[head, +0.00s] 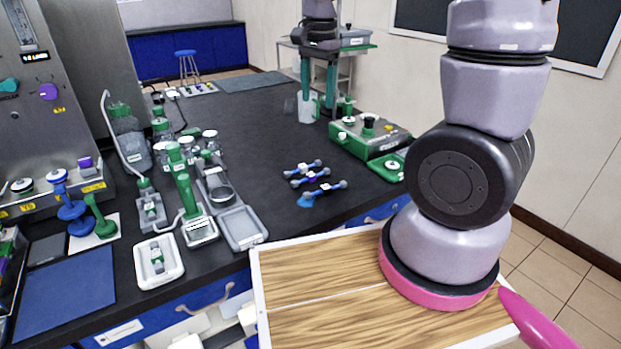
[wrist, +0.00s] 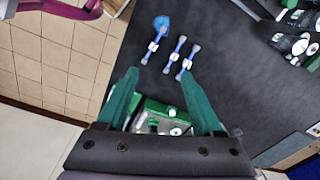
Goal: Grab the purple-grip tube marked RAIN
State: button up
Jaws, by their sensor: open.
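Three small tubes with pale blue ends lie side by side on the black bench: a far tube (head: 302,168), a middle tube (head: 311,177) and a near tube (head: 322,189). The middle one shows a purple patch at its centre. White labels show, but their lettering is too small to read, so I cannot tell which is RAIN. The wrist view shows the three tubes (wrist: 174,52) just beyond my fingertips, their grip colours unclear. My gripper (head: 318,88) is open and empty, above the bench's far part; its teal fingers also show in the wrist view (wrist: 158,77).
A blue object (head: 307,202) lies by the near tube. A green device (head: 370,135) stands right of the tubes; a beaker (head: 308,107) stands near my gripper. Green-and-grey equipment (head: 185,195) and trays crowd the left.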

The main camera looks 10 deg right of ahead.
jog(key=w+a+f+m+g+h, duration=0.1)
jog(key=w+a+f+m+h, duration=0.15)
jog(key=f, duration=0.55)
jog(key=w+a+f+m+h, duration=0.1)
jog(key=f+h, duration=0.3)
jog(key=f, duration=0.4)
jog(key=t+h, duration=0.3)
jog(key=h, duration=0.2)
send_near(308, 176)
jog(key=d, duration=0.2)
jog(key=shift+s+d+m+y, duration=0.15)
jog(key=shift+d+m+y, duration=0.1)
jog(key=shift+d+m, duration=0.1)
jog(key=shift+w+a+f+t, duration=0.15)
jog(key=shift+w+f+t, duration=0.2)
jog(key=shift+t, duration=0.25)
jog(key=x, duration=0.7)
jog(key=shift+s+f, duration=0.15)
jog(key=shift+f, duration=0.2)
grip_shut()
